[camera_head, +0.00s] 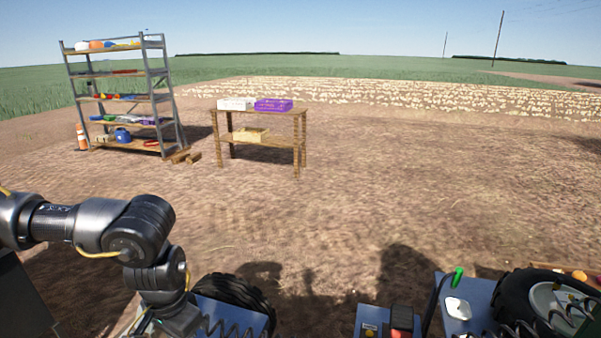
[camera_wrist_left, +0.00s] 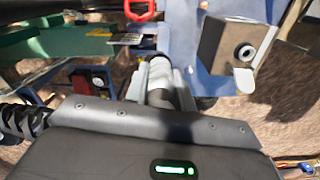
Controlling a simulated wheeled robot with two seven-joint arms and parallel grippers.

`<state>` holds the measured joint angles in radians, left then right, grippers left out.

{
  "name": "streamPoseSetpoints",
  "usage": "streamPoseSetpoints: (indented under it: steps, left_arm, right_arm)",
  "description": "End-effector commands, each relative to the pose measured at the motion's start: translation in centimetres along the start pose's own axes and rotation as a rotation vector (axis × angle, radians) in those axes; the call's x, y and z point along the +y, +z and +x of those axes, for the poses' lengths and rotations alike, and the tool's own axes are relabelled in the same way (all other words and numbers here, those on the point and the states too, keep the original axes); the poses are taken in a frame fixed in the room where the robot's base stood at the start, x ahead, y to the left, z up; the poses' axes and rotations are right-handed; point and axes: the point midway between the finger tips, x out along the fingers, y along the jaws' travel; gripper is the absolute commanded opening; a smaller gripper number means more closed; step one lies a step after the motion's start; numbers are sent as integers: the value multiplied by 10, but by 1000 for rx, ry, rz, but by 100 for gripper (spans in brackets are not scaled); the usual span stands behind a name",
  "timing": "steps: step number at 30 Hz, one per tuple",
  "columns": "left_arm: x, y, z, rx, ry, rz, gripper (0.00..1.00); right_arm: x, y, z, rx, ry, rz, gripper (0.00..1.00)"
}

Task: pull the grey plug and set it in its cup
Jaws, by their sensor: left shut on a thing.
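In the left wrist view my left gripper (camera_wrist_left: 160,88) is shut on the grey plug (camera_wrist_left: 160,72), a short grey cylinder between the two fingers with a dark end beyond it. The plug's far end lies close to blue metalwork; I cannot tell whether it touches anything. To the right, a grey metal block (camera_wrist_left: 225,42) carries a round dark-ringed opening, apart from the plug; I cannot tell whether this is the cup. In the head view my left arm reaches down to the bottom edge and its fingertips are out of frame. My right gripper is not in view.
A red loop handle (camera_wrist_left: 140,9) and a green part (camera_wrist_left: 60,45) stand near the gripper. A dark coiled hose (camera_wrist_left: 20,120) is at the left. In the head view, a wooden table (camera_head: 262,112) and a shelf rack (camera_head: 120,100) stand far off on open soil.

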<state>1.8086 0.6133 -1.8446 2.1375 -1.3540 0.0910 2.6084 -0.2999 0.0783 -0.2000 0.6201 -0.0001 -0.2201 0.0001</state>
Motion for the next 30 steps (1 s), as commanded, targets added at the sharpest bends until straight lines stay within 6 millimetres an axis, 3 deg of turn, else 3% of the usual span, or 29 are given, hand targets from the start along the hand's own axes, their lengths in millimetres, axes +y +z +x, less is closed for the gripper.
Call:
streamPoseSetpoints:
  steps: [8, 14, 21, 24, 30]
  left_arm:
    - [5, -9, -10, 0, 1, 29, 0]
    - [6, 1, -14, 2, 1, -25, 0]
    - [-2, -16, -84, 7, -1, -165, 0]
    - [-4, -24, -105, 5, -1, -175, 0]
    - [-5, -27, -118, 0, 1, -172, 0]
  right_arm:
    - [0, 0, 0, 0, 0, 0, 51]
    - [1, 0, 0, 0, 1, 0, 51]
    - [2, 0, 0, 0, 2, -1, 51]
    - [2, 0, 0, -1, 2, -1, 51]
    - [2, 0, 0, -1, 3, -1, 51]
